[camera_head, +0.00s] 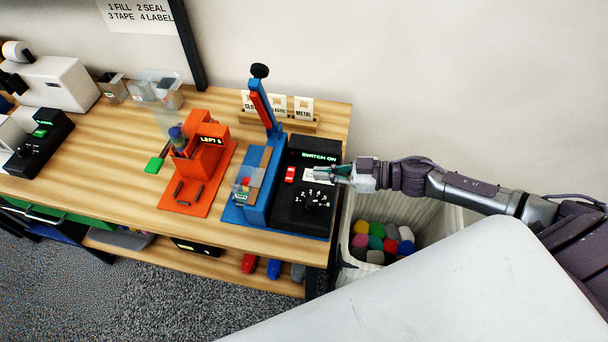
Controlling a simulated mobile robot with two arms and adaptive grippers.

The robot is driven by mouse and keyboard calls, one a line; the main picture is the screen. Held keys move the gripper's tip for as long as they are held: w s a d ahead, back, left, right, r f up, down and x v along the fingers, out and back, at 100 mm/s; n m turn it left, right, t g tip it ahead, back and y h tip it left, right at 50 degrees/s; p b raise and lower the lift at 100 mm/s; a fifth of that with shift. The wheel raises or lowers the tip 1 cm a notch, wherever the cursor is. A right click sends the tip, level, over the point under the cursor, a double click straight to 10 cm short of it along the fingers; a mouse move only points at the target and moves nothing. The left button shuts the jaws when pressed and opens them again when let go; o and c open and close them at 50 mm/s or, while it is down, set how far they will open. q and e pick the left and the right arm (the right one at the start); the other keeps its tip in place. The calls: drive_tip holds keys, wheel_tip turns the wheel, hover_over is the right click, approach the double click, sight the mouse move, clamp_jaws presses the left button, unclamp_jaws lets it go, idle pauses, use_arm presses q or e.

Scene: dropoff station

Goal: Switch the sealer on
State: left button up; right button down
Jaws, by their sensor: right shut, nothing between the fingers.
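The sealer is a blue frame (236,213) with a raised blue and red lever (262,103) ending in a black knob. Its black control box (290,212) stands at the right, with a lit green display reading "SWITCH ON" (319,156). A red switch (290,174) and a numbered dial (312,201) sit on the box. My right gripper (318,172) reaches in from the right, above the box, just right of the red switch. It is shut and empty. Whether its tips touch the box I cannot tell. My left gripper is out of view.
An orange device (200,163) with a lit display stands left of the sealer. A wooden card holder (287,120) stands behind it. A light bin of coloured pieces (352,215) is below the table's right edge.

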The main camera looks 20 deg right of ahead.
drive_tip(key=shift+v, duration=1.2)
drive_tip(key=shift+s+d+r, duration=0.15)
drive_tip(key=shift+s+r, duration=0.05)
drive_tip(key=shift+s, duration=0.15)
